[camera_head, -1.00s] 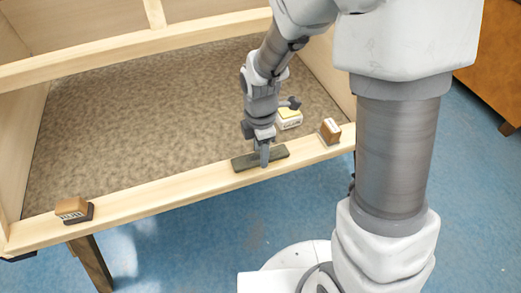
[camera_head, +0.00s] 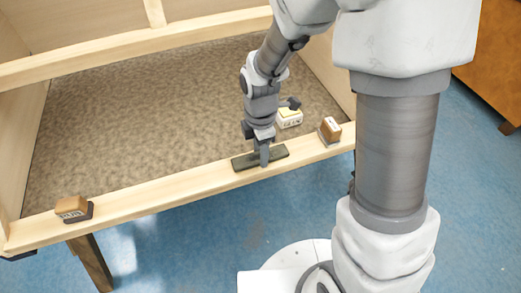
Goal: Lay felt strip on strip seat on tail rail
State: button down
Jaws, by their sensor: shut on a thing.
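A dark olive felt strip (camera_head: 243,162) is at the right half of the pale wooden tail rail (camera_head: 170,195), lying along the rail. My gripper (camera_head: 264,164) points down at the middle of the strip and is shut on it. The strip looks level and at or just above the rail's top; I cannot tell whether it touches. The strip seat cannot be made out and may be hidden under the strip. My fingers hide part of the strip's middle.
A brown block on a dark base (camera_head: 73,209) stands at the rail's left end, and another brown block (camera_head: 330,130) stands right of the strip. A second rail (camera_head: 120,48) crosses at the back.

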jog(key=shift+c, duration=1.4)
grip_release()
notch_tip(320, 180, up, 18)
jog(key=p, duration=0.6)
jog(key=shift+f, duration=0.25)
jog(key=s+d+r+m+t, duration=0.6)
jog(key=s+d+r+m, duration=0.55)
jog(key=m, duration=0.85)
notch_tip(320, 180, up, 14)
jog(key=m+p, duration=0.1)
jog(key=p, duration=1.3)
jog(key=shift+s+a, duration=0.4)
jog(key=shift+s, duration=0.05)
